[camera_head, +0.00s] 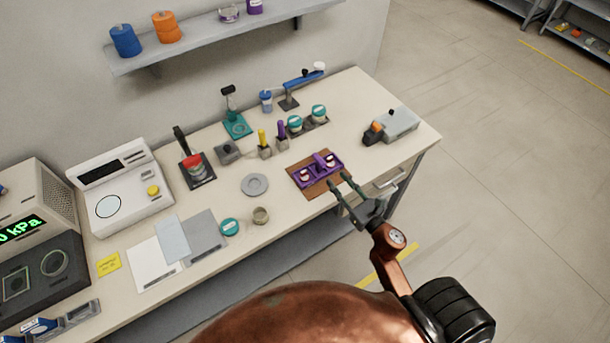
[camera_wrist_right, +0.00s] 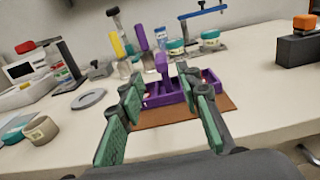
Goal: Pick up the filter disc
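A purple two-compartment holder (camera_head: 311,182) with an upright middle handle sits on a brown mat (camera_head: 318,191) near the table's front edge. A small pale round piece (camera_head: 305,174) lies in its left compartment and another (camera_head: 331,160) in its right; these may be filter discs, but they are too small to tell. A flat grey ring-like disc (camera_head: 255,191) lies left of the mat. My right gripper (camera_head: 340,180) is open and empty at the holder's front edge. The wrist view shows the holder (camera_wrist_right: 165,100) ahead, between and beyond the green fingers (camera_wrist_right: 160,78). My left gripper is out of view.
Yellow and purple handled tools (camera_head: 263,140) and teal-capped jars (camera_head: 318,112) stand behind the holder. A grey device with an orange part (camera_head: 392,126) is to the right.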

